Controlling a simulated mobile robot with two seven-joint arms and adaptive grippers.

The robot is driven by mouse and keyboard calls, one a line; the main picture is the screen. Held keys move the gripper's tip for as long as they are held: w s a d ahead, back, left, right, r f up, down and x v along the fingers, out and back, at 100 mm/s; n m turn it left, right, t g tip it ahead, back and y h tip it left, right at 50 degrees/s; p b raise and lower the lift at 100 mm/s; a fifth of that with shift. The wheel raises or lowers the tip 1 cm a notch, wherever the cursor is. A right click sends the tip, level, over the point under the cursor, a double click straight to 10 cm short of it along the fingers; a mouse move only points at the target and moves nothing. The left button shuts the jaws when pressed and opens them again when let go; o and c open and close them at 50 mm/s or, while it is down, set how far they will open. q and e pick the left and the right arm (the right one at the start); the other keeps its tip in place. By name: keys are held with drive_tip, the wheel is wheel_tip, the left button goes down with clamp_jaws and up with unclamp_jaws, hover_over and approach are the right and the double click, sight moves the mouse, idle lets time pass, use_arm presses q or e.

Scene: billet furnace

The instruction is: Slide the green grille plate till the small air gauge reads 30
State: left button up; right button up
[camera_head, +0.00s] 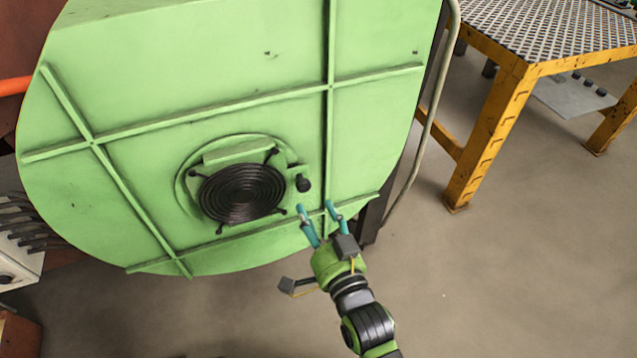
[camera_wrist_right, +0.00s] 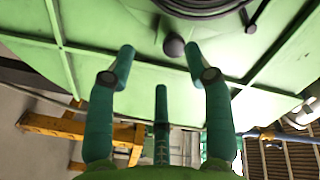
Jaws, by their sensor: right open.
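The round green grille plate (camera_head: 238,151) sits on the big green casing, with a black wire grille (camera_head: 243,193) over its middle. A black knob (camera_head: 303,184) sticks out just right of the grille. My right gripper (camera_head: 318,209) is open, its teal fingertips just below and to the right of the knob in the head view. In the wrist view the knob (camera_wrist_right: 174,46) shows between and just beyond the fingertips (camera_wrist_right: 158,50); contact cannot be made out. The edge of the grille (camera_wrist_right: 200,5) shows at the top there. No air gauge can be made out. My left gripper is not in view.
Raised ribs (camera_head: 210,116) cross the green casing (camera_head: 250,50). A yellow steel platform (camera_head: 487,135) with a grated top stands at the right. A grey pipe (camera_head: 437,95) runs down the casing's right side. The floor (camera_head: 530,270) at the lower right is clear.

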sight(305, 189)
drive_tip(key=shift+w+r, duration=0.5)
drive_tip(key=shift+r, duration=0.35)
drive_tip(key=b+x, duration=0.1)
drive_tip(key=x, duration=0.5)
drive_tip(key=shift+a, duration=0.1)
clamp_jaws()
